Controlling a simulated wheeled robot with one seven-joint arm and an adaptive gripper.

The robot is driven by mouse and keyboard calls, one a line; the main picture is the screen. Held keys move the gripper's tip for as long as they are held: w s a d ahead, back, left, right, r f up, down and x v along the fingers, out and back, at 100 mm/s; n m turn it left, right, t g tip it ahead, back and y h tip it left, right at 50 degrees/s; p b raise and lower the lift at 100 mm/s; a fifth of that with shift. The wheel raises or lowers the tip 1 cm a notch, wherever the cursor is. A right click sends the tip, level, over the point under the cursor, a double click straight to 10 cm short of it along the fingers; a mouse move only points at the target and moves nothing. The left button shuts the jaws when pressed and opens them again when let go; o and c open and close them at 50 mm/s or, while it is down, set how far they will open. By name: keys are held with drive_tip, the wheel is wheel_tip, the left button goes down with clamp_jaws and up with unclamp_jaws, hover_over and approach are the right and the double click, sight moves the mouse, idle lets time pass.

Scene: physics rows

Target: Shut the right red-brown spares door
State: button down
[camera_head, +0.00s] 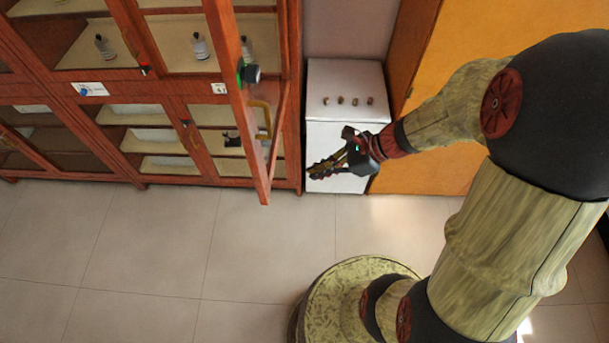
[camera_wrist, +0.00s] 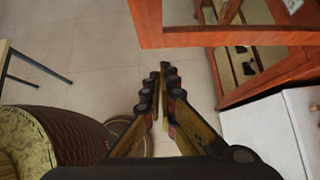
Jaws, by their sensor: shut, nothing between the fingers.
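The red-brown spares door (camera_head: 240,92) stands open, swung out from the right part of the cabinet towards the room. In the wrist view the door's red-brown frame (camera_wrist: 225,38) crosses the top, beyond the fingertips. My gripper (camera_head: 316,171) is shut and empty, to the right of the open door and in front of the white cabinet. Its fingers meet in the wrist view (camera_wrist: 163,72). No contact with the door shows.
The red-brown cabinet (camera_head: 165,88) has glazed fronts and shelves with small bottles (camera_head: 199,46). A white low cabinet (camera_head: 345,80) with several small brown pieces on top stands right of it. An orange panel (camera_head: 450,150) stands further right. The tiled floor (camera_head: 150,245) in front is clear.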

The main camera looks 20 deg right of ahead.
drive_tip(key=b, duration=0.1)
approach(269, 186)
wheel_tip(269, 186, down, 3)
drive_tip(key=d, duration=0.1)
drive_tip(key=shift+w+a+f, duration=0.1)
drive_tip(key=shift+w+a, duration=0.15)
drive_tip(key=shift+a, duration=0.35)
drive_tip(key=shift+w+a+f, duration=0.1)
drive_tip(key=shift+w+a, duration=0.15)
drive_tip(key=shift+a, duration=0.4)
drive_tip(key=shift+w+a+f, duration=0.1)
drive_tip(key=shift+w+a, duration=0.1)
drive_tip(key=shift+a, duration=0.4)
drive_tip(key=shift+a, duration=0.1)
